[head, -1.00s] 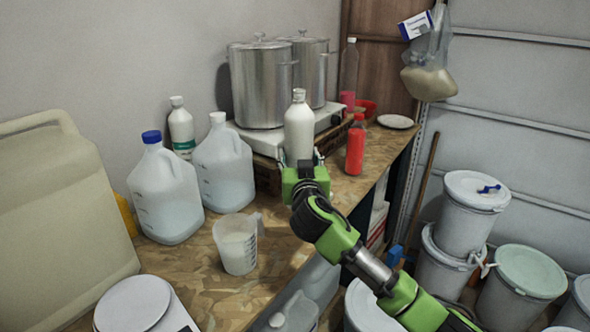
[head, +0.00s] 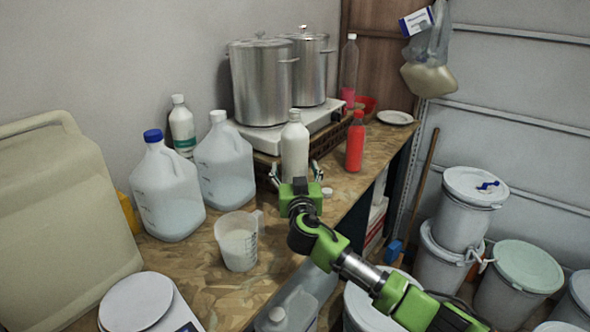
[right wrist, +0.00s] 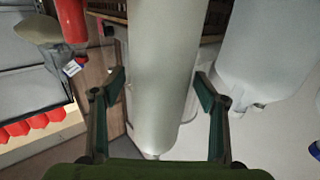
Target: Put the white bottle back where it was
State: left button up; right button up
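The white bottle (head: 295,150) stands upright on the wooden worktop in front of the hot plate, with its base hidden behind my right gripper (head: 295,175). That gripper is open, with a finger spread to each side of the bottle. In the right wrist view the bottle (right wrist: 160,70) lies between the two fingers (right wrist: 161,92), with a gap on each side. My left gripper is not in view.
A red bottle (head: 355,143) stands to the right and a clear jug (head: 224,165) to the left. A blue-capped jug (head: 167,195), a measuring jug (head: 238,245) and a small white cap (head: 327,192) are nearby. Steel pots (head: 262,85) stand on the hot plate (head: 318,123).

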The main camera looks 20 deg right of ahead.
jog(key=shift+s, duration=0.1)
jog(key=shift+s+a+f, duration=0.1)
jog(key=shift+s, duration=0.1)
jog(key=b+v, duration=0.2)
jog(key=v, duration=0.9)
jog(key=shift+s, duration=0.15)
